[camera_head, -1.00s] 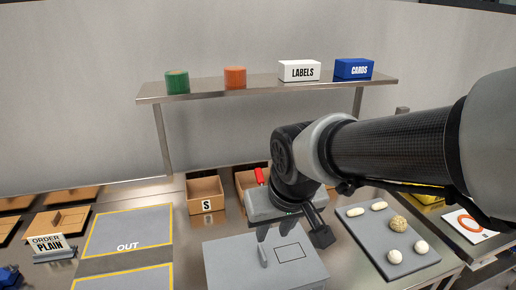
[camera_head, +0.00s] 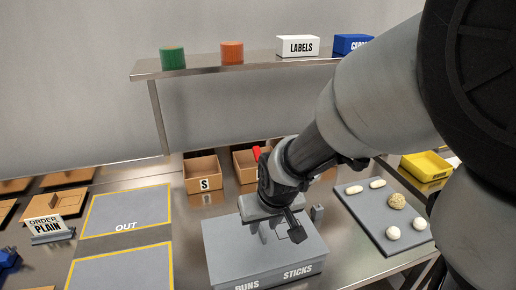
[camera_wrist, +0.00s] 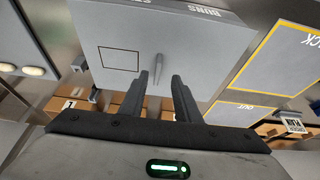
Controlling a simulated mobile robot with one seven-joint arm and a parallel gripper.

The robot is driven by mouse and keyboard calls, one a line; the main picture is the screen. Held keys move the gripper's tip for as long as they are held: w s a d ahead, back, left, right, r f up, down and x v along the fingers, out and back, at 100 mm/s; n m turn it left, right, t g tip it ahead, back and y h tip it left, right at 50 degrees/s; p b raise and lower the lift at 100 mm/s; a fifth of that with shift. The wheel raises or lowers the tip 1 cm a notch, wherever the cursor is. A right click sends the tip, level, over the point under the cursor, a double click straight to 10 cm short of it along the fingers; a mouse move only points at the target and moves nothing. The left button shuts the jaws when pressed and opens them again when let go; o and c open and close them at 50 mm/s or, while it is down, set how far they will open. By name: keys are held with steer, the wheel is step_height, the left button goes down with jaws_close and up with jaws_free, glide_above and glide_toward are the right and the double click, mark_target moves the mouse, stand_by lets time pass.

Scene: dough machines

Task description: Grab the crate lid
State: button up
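The crate lid (camera_head: 228,248) is a flat grey panel on top of a grey crate (camera_head: 268,282) marked BUNS and STICKS, at the bottom centre of the head view. In the wrist view the lid (camera_wrist: 203,50) bears a slim upright grey handle (camera_wrist: 155,70) and a black square outline. My gripper (camera_head: 274,233) points down just over the lid. In the wrist view its two fingers (camera_wrist: 161,78) are apart, with the handle showing between their tips, nearer the left one. I see no contact with the handle. The fingers mostly hide the handle in the head view.
Left of the crate lies a yellow-edged OUT mat (camera_head: 125,215). Behind it stand open bins (camera_head: 203,172). On the right are a tray (camera_head: 375,232) with dough pieces and a yellow bin (camera_head: 427,165). A steel shelf (camera_head: 220,67) runs above.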

mark_target(262, 229)
steer(key=x, duration=0.2)
steer(key=b+x, duration=0.1)
steer(key=x, duration=0.1)
steer(key=shift+w+d+f, duration=0.1)
steer(key=shift+w+f, duration=0.15)
steer(key=shift+w, duration=0.15)
jaws_close()
stand_by(1.0)
